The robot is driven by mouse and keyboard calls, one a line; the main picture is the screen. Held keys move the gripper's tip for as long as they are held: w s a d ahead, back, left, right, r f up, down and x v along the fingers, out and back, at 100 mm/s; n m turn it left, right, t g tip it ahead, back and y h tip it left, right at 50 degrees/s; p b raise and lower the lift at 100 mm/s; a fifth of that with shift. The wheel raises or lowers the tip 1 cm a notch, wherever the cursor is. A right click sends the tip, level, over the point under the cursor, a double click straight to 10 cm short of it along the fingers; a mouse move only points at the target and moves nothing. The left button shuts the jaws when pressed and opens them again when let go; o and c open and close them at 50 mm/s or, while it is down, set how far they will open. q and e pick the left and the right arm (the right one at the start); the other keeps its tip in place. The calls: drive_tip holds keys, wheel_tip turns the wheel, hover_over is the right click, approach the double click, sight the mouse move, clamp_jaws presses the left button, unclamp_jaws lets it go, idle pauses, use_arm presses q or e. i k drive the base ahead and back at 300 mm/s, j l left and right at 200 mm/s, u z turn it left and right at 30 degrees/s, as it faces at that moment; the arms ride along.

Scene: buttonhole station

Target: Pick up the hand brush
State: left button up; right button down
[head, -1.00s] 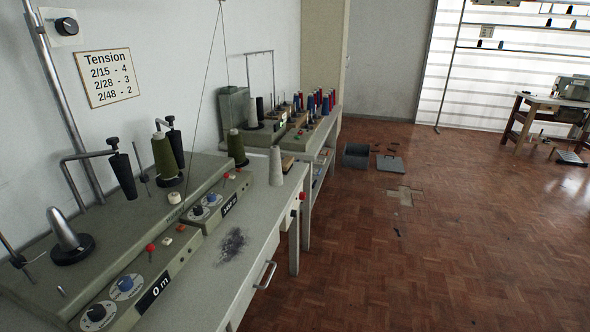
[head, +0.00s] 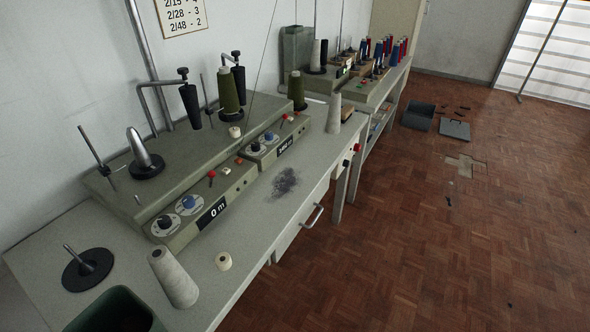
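I cannot make out a hand brush for certain. A small tan-brown object (head: 347,112) lies at the far end of the near worktable (head: 318,160), partly hidden behind a pale thread cone (head: 334,114). It may be the brush, but it is too small to tell. A dark patch of fluff or dust (head: 286,182) lies on the tabletop in front of the winding machine (head: 150,180). Neither of my grippers is in view.
A white cone (head: 173,277), a small cream spool (head: 223,261), a spindle disc (head: 88,268) and a dark green bin (head: 118,312) are at the near end. A drawer handle (head: 313,215) sticks out. The parquet right of the table is mostly clear.

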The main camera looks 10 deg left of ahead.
sight(345, 112)
drive_tip(key=i+l+u, duration=0.3)
drive_tip(key=i+l, duration=0.45)
drive_tip(key=i, duration=0.15)
drive_tip(key=i+l+u, duration=0.25)
drive_tip(key=i+l, duration=0.6)
